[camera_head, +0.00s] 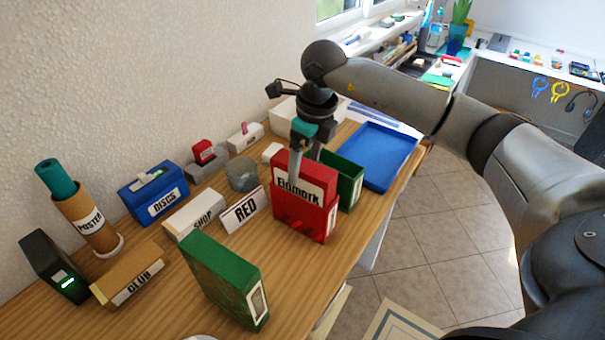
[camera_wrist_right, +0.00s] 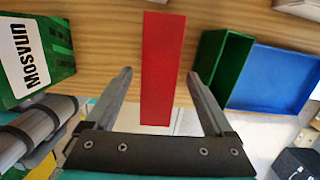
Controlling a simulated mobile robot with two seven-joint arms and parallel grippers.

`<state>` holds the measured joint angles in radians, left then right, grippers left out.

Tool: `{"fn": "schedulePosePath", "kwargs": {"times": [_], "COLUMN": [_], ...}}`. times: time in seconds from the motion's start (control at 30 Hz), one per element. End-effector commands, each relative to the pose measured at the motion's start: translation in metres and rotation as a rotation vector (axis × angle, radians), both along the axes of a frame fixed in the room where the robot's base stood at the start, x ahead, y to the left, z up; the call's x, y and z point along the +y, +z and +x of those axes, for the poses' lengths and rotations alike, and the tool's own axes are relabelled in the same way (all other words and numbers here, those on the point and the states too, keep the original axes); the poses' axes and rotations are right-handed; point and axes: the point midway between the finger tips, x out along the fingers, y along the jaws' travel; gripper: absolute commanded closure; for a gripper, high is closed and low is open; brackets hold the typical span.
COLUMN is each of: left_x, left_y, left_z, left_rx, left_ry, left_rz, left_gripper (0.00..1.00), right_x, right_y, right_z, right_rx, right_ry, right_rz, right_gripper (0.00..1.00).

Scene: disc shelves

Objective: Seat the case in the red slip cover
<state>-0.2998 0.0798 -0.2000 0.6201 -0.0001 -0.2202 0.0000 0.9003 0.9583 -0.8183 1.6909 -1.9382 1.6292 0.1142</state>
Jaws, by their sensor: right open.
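The red case (camera_head: 304,175) with a white "Eidmark" label stands upright on the wooden table. Its lower part is inside the red slip cover (camera_head: 308,222), and its upper part stands above the cover's front rim. Whether it touches the cover's bottom is hidden. My right gripper (camera_head: 296,165) is just above the case, pointing down. In the right wrist view, the red top of the case (camera_wrist_right: 162,70) lies between the spread fingers (camera_wrist_right: 160,78), with a gap on each side. My left gripper is not in view.
An empty green slip cover (camera_head: 349,180) and a blue tray (camera_head: 375,155) stand close behind the red one. A green case (camera_head: 225,280) stands nearer the front. A "RED" sign (camera_head: 243,211) and a grey cup (camera_head: 242,175) stand left of the red cover. The table edge is close on the right.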

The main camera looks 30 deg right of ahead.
Motion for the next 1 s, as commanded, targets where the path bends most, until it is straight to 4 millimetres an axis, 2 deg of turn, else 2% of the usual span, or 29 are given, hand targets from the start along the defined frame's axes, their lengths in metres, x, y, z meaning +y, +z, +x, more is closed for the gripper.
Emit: {"fn": "schedulePosePath", "kwargs": {"times": [0.03, 0.2, 0.4, 0.6, 1.0], "left_x": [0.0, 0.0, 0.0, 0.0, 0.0], "left_y": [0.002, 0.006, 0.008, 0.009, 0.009], "left_z": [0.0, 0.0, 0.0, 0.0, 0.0], "left_rx": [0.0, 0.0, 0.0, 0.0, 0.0], "left_ry": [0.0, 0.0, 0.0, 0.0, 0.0], "left_rz": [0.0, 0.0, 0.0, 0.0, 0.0], "left_gripper": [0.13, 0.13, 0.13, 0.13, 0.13], "right_x": [-0.001, -0.003, -0.006, -0.007, -0.007], "right_y": [0.015, 0.056, 0.089, 0.102, 0.102], "right_z": [-0.001, -0.006, -0.011, -0.014, -0.014], "right_rx": [-0.005, -0.006, -0.004, -0.002, -0.002], "right_ry": [0.0, 0.0, -0.001, -0.001, -0.001], "right_rz": [-0.001, 0.001, 0.0, 0.001, 0.001], "right_gripper": [0.13, 0.13, 0.13, 0.13, 0.13]}}
